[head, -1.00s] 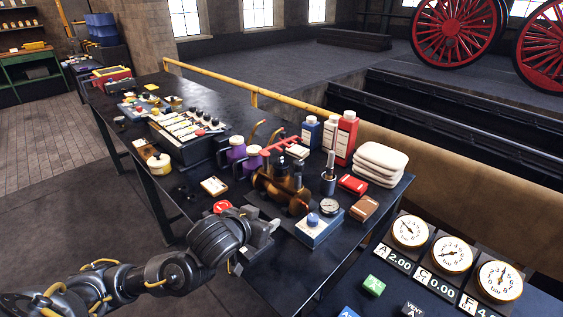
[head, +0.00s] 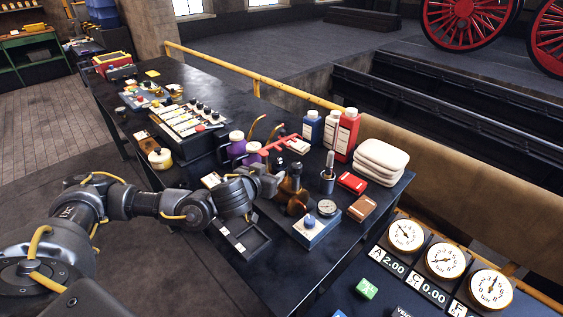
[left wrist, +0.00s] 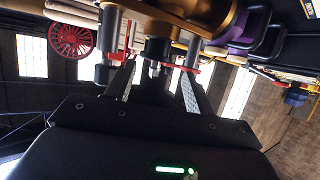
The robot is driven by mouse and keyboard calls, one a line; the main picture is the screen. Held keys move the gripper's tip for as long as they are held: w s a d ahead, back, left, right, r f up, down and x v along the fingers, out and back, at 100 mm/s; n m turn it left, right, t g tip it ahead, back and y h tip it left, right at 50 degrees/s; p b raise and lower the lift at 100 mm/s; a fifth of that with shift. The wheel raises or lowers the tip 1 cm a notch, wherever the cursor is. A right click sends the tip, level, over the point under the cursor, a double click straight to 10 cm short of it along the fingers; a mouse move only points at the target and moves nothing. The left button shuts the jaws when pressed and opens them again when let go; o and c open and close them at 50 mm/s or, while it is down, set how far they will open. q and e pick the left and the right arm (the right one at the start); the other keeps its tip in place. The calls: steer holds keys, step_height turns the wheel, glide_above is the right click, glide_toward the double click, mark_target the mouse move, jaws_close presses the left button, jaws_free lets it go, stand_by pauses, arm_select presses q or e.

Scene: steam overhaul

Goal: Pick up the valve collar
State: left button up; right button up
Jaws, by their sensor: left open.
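My left gripper (head: 274,184) is at the near left side of the copper-coloured valve assembly (head: 292,188) on the dark bench. In the left wrist view the gripper (left wrist: 155,90) is open, with one finger on each side and nothing held. A dark cylindrical fitting with a small silver end (left wrist: 155,68) shows between and just beyond the fingertips, below the brass body (left wrist: 212,18). I cannot tell for certain which part is the valve collar. The arm hides part of the assembly in the head view. My right gripper is not in view.
A black tray (head: 262,243) lies below the wrist. A gauge box (head: 316,229) is right of the assembly. Red and blue bottles (head: 312,126) and white folded cloths (head: 382,160) stand farther back.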

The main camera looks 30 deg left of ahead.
mark_target(278, 166)
arm_select(q)
steer(key=shift+f, duration=0.2)
steer(key=shift+w+r+p, duration=0.1)
steer(key=shift+w+p, duration=0.2)
steer(key=shift+p, duration=0.05)
steer(key=x, duration=0.1)
steer(key=p+x, duration=0.2)
steer(key=shift+w+d+r, duration=0.15)
steer(key=shift+w+d, duration=0.1)
steer(key=shift+w, duration=0.1)
steer(key=shift+w+f, duration=0.4)
steer(key=shift+w, duration=0.1)
steer(key=shift+a, duration=0.1)
steer(key=shift+c, duration=0.4)
steer(key=shift+r, duration=0.1)
steer(key=c, duration=0.8)
